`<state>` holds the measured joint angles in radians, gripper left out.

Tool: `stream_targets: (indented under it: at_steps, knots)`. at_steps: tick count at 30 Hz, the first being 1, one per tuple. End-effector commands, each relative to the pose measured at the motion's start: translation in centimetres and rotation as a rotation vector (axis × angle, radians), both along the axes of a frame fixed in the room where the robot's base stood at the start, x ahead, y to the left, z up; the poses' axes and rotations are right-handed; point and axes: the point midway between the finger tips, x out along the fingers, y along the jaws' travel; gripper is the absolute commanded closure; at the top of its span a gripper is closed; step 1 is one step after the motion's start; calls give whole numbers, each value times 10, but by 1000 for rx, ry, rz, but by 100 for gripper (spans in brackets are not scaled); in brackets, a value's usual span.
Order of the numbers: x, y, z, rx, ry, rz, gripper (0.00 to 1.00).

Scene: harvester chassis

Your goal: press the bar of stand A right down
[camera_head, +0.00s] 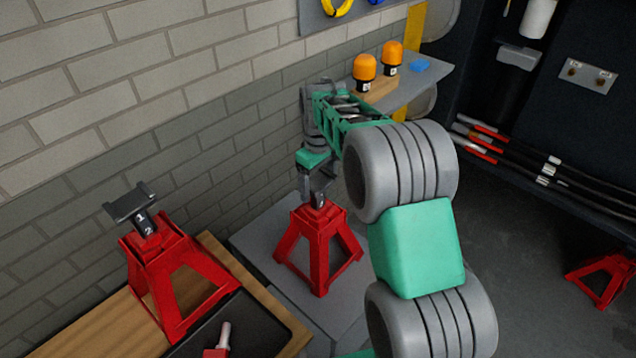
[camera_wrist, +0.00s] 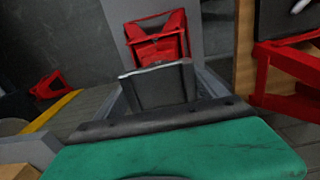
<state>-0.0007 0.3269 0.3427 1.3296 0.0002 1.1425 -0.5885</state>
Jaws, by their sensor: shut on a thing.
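A red jack stand (camera_head: 318,245) stands upright on a grey block in the middle of the head view. Its dark bar (camera_head: 318,201) shows only a short length above the red frame, with a small pale mark on it. My gripper (camera_head: 317,192) points down at the top of this bar and is shut on it. In the wrist view, the dark head of the bar (camera_wrist: 160,86) fills the space between the fingers of my gripper (camera_wrist: 163,95), above the red frame (camera_wrist: 158,40). No letter shows on this stand, so I cannot read whether it is stand A.
Another red stand (camera_head: 175,275) on the wooden bench (camera_head: 285,325) at left has its bar high, marked 1 and 2. A dark tray (camera_head: 255,330) lies beside it. The brick wall (camera_head: 150,90) is close behind. A shelf with orange lamps (camera_head: 365,68) is at the back.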

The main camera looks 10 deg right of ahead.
Motion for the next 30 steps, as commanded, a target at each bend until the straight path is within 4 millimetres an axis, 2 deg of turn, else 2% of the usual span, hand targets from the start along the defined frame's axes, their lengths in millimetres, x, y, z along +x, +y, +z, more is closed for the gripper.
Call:
stream_targets:
  at_steps: [1, 10, 14, 21, 30]
  knots:
    - [0, 0, 0, 0, 0, 0, 68]
    - [0, 0, 1, 0, 0, 0, 91]
    - [0, 0, -7, 0, 0, 0, 91]
    - [0, 0, -49, 0, 1, 0, 91]
    - [-1, 0, -52, 0, 4, 0, 91]
